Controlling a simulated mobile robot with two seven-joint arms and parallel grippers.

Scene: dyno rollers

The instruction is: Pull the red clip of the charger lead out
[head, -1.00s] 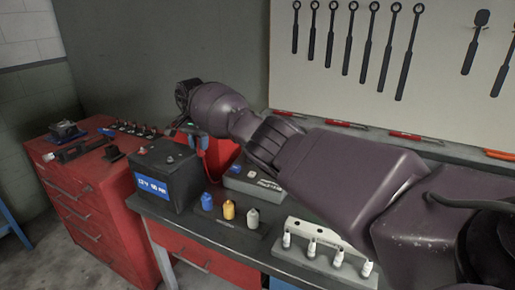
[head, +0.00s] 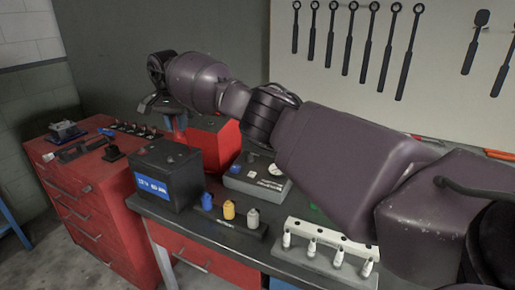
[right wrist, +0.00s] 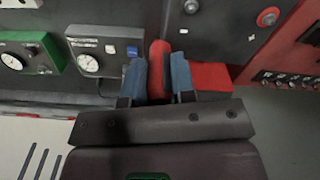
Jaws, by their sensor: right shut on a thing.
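The red clip (right wrist: 158,68) of the charger lead is held between the blue finger pads of my right gripper (right wrist: 160,78) in the right wrist view. In the head view that gripper (head: 166,112) is above and behind the dark battery (head: 160,190), with a bit of red and blue showing below it. The clip appears raised clear of the battery top. The battery has a blue label and, in the right wrist view, a red terminal (right wrist: 267,17) and a grey one. The lead itself is mostly hidden. My left gripper is not in view.
A red box (head: 215,148) stands behind the battery. A grey gauge unit (head: 258,181) sits to the right, with blue, yellow and white small bottles (head: 229,208) in front. A socket rack (head: 325,250) is at the bench front. A red tool cabinet (head: 90,200) stands left.

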